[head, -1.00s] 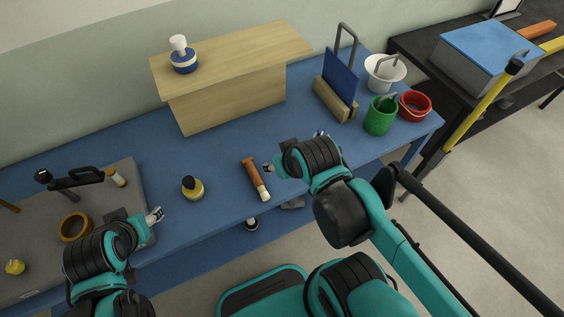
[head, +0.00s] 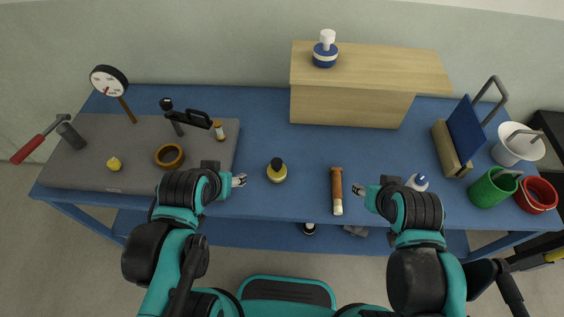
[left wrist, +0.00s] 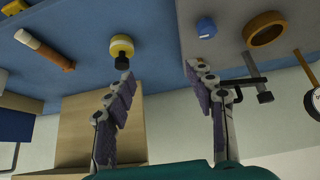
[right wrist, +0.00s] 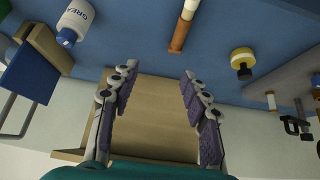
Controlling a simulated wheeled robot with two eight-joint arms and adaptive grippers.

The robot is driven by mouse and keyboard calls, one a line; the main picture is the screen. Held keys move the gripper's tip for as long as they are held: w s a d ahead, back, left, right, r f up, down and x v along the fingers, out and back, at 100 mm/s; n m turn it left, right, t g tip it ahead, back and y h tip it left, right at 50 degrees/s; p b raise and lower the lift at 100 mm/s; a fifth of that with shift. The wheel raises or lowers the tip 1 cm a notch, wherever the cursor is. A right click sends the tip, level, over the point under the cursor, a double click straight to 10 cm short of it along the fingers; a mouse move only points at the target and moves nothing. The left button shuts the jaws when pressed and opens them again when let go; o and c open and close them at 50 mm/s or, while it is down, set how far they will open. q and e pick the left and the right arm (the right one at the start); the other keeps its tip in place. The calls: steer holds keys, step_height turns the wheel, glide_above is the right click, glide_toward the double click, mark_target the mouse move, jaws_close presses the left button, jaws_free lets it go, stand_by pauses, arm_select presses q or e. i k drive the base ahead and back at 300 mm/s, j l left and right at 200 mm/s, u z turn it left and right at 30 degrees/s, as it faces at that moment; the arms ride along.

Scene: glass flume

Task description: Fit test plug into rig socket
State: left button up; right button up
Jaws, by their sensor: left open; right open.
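A yellow disc with a black knob, which looks like the test plug (head: 277,171), stands upright on the blue table between my grippers. It also shows in the left wrist view (left wrist: 121,46) and right wrist view (right wrist: 242,60). A brown ring, seemingly the rig socket (head: 170,156), lies on the grey plate and shows in the left wrist view (left wrist: 265,29). My left gripper (head: 240,180) is open and empty, left of the plug near the plate's right edge. My right gripper (head: 357,190) is open and empty, right of the brown-and-white tube (head: 337,190).
The grey plate (head: 75,135) carries a gauge (head: 109,82), a black clamp (head: 190,118) and a yellow knob (head: 114,163). A wooden box (head: 345,108) stands behind. A blue board (head: 466,128), a white bottle (head: 417,182) and buckets (head: 492,187) are at right.

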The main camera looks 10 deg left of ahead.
mark_target(147, 147)
steer(key=u, duration=1.5)
steer(key=l+z, duration=0.15)
steer(key=z, duration=0.3)
steer(key=l+z, duration=0.2)
steer(key=z, duration=0.25)
steer(key=l+z, duration=0.2)
steer(key=z, duration=0.25)
